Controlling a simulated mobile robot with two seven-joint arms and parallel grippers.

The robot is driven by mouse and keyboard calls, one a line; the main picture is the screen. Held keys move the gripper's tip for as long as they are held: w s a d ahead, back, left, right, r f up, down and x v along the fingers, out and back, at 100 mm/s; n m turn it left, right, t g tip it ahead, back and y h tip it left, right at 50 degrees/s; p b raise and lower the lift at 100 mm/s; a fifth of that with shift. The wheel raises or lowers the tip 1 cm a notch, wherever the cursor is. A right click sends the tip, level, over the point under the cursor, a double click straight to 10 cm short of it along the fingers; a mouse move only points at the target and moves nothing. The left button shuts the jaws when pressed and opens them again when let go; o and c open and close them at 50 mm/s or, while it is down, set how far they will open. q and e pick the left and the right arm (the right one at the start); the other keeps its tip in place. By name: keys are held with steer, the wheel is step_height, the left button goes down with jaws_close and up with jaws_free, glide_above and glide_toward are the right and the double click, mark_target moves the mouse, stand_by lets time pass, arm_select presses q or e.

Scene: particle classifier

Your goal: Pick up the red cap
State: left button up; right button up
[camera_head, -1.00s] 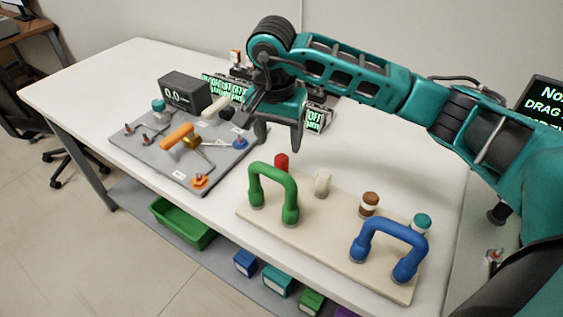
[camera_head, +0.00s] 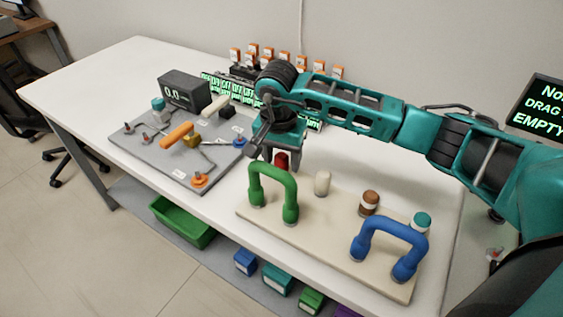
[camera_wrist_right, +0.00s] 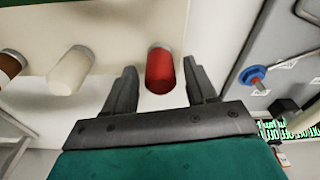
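The red cap (camera_head: 281,159) stands upright behind the green handle on the cream board (camera_head: 330,232). In the right wrist view the red cap (camera_wrist_right: 161,72) lies between and just ahead of the two fingers. My right gripper (camera_head: 270,158) is right at the cap in the head view, one finger partly hiding it. In the right wrist view my right gripper (camera_wrist_right: 162,85) is open, with a gap on both sides of the cap. My left gripper is not in view.
The green handle (camera_head: 272,172) stands close in front of the cap. A cream peg (camera_head: 322,183), a brown-and-white cap (camera_head: 369,202), a teal-and-white cap (camera_head: 420,222) and a blue handle (camera_head: 390,229) share the board. A grey tool board (camera_head: 150,147) lies left.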

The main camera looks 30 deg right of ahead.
mark_target(282, 155)
steer(key=c, duration=0.9)
step_height(282, 155, up, 20)
steer(key=p, duration=0.1)
